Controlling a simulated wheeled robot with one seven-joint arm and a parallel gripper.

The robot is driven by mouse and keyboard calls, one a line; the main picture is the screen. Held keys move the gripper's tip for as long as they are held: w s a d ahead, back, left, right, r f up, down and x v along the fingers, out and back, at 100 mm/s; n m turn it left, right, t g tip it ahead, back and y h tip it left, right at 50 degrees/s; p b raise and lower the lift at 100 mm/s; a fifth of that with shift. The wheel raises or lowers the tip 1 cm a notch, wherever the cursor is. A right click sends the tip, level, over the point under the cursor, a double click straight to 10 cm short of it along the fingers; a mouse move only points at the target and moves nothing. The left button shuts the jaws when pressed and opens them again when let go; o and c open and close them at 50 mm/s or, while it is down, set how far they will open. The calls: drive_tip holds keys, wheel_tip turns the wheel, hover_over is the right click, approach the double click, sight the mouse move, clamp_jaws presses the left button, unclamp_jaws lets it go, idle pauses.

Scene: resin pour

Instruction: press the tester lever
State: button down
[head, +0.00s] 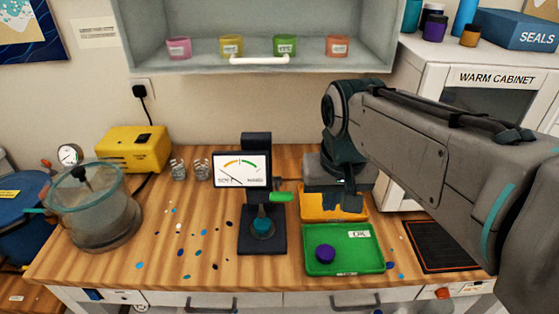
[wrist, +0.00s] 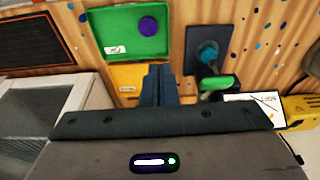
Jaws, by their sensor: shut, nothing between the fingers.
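The tester (head: 258,140) is a dark stand with a white dial whose needle points to the left. Its green lever (head: 282,197) sticks out to the right below the dial, and the lever also shows in the wrist view (wrist: 218,82). A teal round piece (head: 262,226) sits on the tester's base under the head. My gripper (head: 349,202) is shut and empty. It points down over the orange tray (head: 320,213), to the right of the lever and apart from it. In the wrist view the closed fingers (wrist: 160,75) lie left of the lever.
A green tray (head: 357,265) with a purple cylinder (head: 325,254) lies in front of the orange tray. A dark mat (head: 440,247) is at the right. The warm cabinet (head: 490,77) stands behind my arm. Colored chips lie left of the tester, near a clear pot (head: 98,212).

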wheel_tip(320, 180, up, 12)
drive_tip(key=g+p, duration=0.1)
drive_tip(key=p, duration=0.1)
hover_over(282, 195)
drive_tip(key=shift+w+r, duration=0.15)
drive_tip(key=shift+w, duration=0.15)
drive_tip(key=f, duration=0.6)
drive_tip(key=w+f, duration=0.1)
drive_tip(key=f, duration=0.3)
drive_tip(key=shift+f, duration=0.1)
drive_tip(key=shift+s+f+p, duration=0.15)
drive_tip(key=shift+s+f, duration=0.3)
drive_tip(key=shift+f, duration=0.45)
drive_tip(key=shift+s+f+p, duration=0.15)
drive_tip(key=shift+s+f, duration=0.25)
drive_tip(key=shift+f, duration=0.45)
drive_tip(key=shift+f, duration=0.1)
